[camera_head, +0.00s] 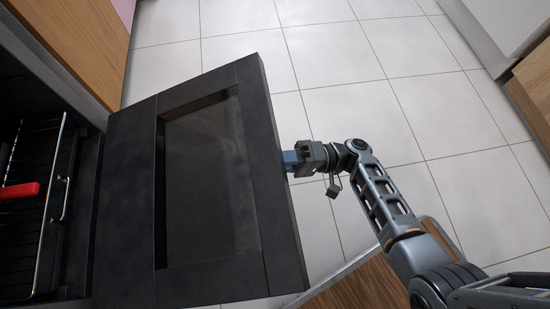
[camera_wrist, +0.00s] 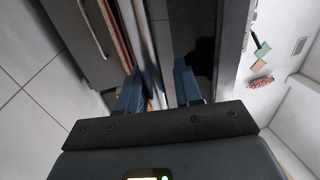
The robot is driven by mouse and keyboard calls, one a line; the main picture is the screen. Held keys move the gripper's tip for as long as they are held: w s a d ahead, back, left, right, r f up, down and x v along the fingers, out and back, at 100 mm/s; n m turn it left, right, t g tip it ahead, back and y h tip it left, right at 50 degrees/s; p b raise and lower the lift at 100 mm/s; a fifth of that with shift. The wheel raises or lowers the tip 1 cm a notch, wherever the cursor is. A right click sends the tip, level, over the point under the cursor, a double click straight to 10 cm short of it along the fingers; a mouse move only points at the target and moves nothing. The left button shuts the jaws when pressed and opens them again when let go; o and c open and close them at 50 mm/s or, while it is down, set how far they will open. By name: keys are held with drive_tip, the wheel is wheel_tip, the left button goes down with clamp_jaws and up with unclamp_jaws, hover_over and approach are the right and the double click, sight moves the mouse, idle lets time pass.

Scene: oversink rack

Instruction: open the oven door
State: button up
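The dark oven door (camera_head: 205,175) stands swung well out from the oven (camera_head: 35,175) in the head view, with a recessed panel in its middle. The oven's inside shows at the left. My gripper (camera_head: 290,160) is at the door's outer right edge, its blue fingertips partly hidden by the door. In the wrist view my gripper (camera_wrist: 158,75) has its two blue fingers apart, with a grey strip and a dark surface seen beyond the gap. I cannot tell whether either finger touches the door. No door handle shows clearly.
A wire rack (camera_head: 50,200) with a red object (camera_head: 20,190) on it is inside the oven. Wooden cabinet fronts stand at the upper left (camera_head: 85,40) and right (camera_head: 535,90). Tiled floor (camera_head: 400,100) lies clear beyond the door.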

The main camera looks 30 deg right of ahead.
drive_tip(key=shift+d+r, duration=0.2)
drive_tip(key=shift+d, duration=0.05)
